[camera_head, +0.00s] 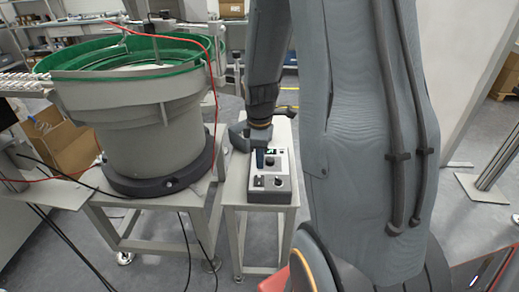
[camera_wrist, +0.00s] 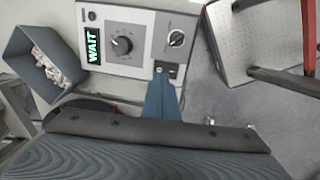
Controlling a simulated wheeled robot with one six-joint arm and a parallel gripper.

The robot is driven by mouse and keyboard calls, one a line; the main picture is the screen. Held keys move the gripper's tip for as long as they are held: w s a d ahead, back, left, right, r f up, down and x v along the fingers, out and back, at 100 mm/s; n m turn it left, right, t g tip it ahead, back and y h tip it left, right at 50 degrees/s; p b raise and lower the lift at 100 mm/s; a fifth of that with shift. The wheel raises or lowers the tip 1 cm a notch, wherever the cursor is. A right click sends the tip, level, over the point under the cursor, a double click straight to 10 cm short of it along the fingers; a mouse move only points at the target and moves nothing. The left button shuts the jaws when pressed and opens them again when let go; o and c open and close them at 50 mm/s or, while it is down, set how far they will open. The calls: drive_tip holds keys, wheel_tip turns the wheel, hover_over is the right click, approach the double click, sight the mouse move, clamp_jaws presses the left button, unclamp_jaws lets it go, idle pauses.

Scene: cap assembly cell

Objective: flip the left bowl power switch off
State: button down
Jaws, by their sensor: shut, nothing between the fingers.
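The bowl's control box (camera_head: 283,190) is pale grey and stands on a small table right of the green-rimmed bowl feeder (camera_head: 135,97). In the wrist view the control box (camera_wrist: 139,13) shows a lit green WAIT display, a large black dial and a smaller selector knob. The small black power switch (camera_wrist: 171,69) sits at the panel's corner below the selector. My gripper (camera_wrist: 163,80) is shut and empty, its blue fingertips at the switch and partly covering it. I cannot tell contact. In the head view my gripper (camera_head: 259,165) points down over the panel.
A blue-grey bin (camera_wrist: 45,58) with small pale parts stands beside the control box. A red cable (camera_head: 215,75) hangs past the bowl. The small table's front (camera_head: 250,197) has a bare strip; grey floor lies beyond its right edge.

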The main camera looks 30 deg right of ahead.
sight(260, 180)
drive_tip(key=shift+w+d+f, duration=0.1)
drive_tip(key=shift+w+f, duration=0.05)
drive_tip(key=shift+f, duration=1.15)
drive_tip(key=shift+w+d+f, duration=0.1)
drive_tip(key=shift+f, duration=1.15)
drive_tip(key=shift+a+p, duration=0.1)
drive_tip(key=shift+p, duration=0.35)
drive_tip(key=shift+f, duration=0.1)
drive_tip(key=shift+s, duration=0.1)
drive_tip(key=shift+s+a+p, duration=0.35)
drive_tip(key=shift+s+p, duration=0.15)
drive_tip(key=shift+s, duration=0.05)
drive_tip(key=shift+r, duration=0.25)
